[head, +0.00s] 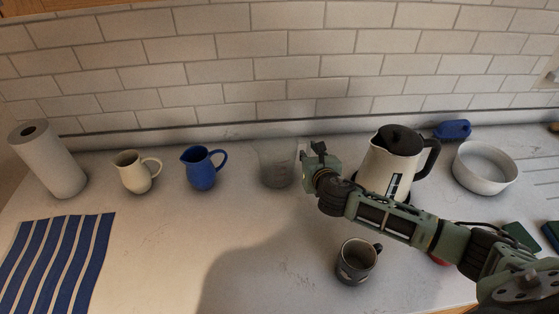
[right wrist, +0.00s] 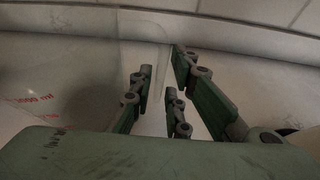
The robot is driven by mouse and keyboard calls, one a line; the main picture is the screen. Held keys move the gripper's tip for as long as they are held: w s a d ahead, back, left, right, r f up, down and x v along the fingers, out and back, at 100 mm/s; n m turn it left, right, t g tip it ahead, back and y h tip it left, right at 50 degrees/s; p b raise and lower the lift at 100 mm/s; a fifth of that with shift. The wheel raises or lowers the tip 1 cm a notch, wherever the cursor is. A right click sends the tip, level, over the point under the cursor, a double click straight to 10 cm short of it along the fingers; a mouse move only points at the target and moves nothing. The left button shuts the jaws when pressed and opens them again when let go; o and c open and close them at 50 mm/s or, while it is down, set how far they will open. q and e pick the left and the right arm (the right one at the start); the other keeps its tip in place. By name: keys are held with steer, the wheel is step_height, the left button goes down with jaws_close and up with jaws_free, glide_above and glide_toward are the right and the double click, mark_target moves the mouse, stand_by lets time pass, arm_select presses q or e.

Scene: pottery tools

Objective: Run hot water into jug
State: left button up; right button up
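A clear measuring jug (head: 276,168) stands on the counter near the back wall, its handle side towards my right gripper. It fills the left of the right wrist view (right wrist: 70,75), with red markings. My right gripper (head: 312,155) is at the handle. In the right wrist view the fingers (right wrist: 162,90) are apart, with the clear handle seemingly between them; I see no firm contact. A cream jug (head: 137,173) and a blue jug (head: 201,170) stand farther left. A cream kettle with a black lid (head: 385,162) stands just behind my right arm. My left gripper is not in view.
A dark mug (head: 356,262) stands in front of my right forearm. A white bowl (head: 484,169) and a blue object (head: 453,130) are at the right. A paper roll (head: 50,165) and striped cloth (head: 58,262) are at the left. The middle counter is clear.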

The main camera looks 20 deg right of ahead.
jaws_close()
steer(key=shift+r, duration=0.1)
step_height(320, 180, up, 10)
steer(key=shift+b, duration=0.45)
